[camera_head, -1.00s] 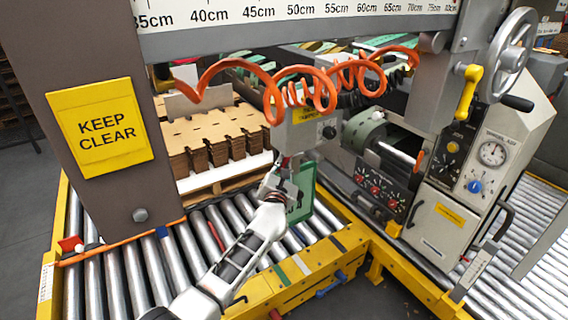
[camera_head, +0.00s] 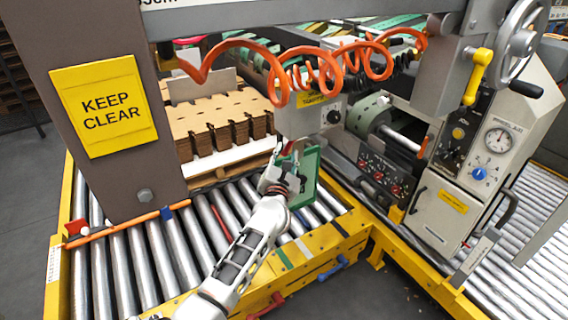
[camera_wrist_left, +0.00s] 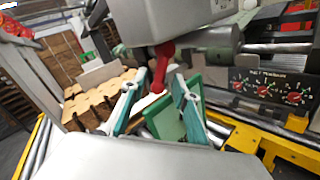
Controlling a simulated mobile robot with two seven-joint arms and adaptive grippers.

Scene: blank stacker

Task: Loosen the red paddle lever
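The red paddle lever (camera_wrist_left: 162,66) hangs from the underside of a grey box (camera_wrist_left: 165,18) in the left wrist view. In the head view a small red part of the lever (camera_head: 281,147) shows at the lower left of the grey box (camera_head: 322,118). My left gripper (camera_wrist_left: 156,84) has its two teal-padded fingers apart, one on each side of the lever's lower end. I cannot tell whether either finger touches it. In the head view my left gripper (camera_head: 286,158) is just below and left of the box. My right gripper is not in view.
A green panel (camera_head: 306,172) stands close behind my left gripper. Coiled orange hose (camera_head: 310,68) hangs above. Stacked cardboard blanks (camera_head: 215,125) lie behind. Rollers (camera_head: 150,265) with a yellow frame (camera_head: 318,250) run below. A control cabinet (camera_head: 455,195) stands to the right.

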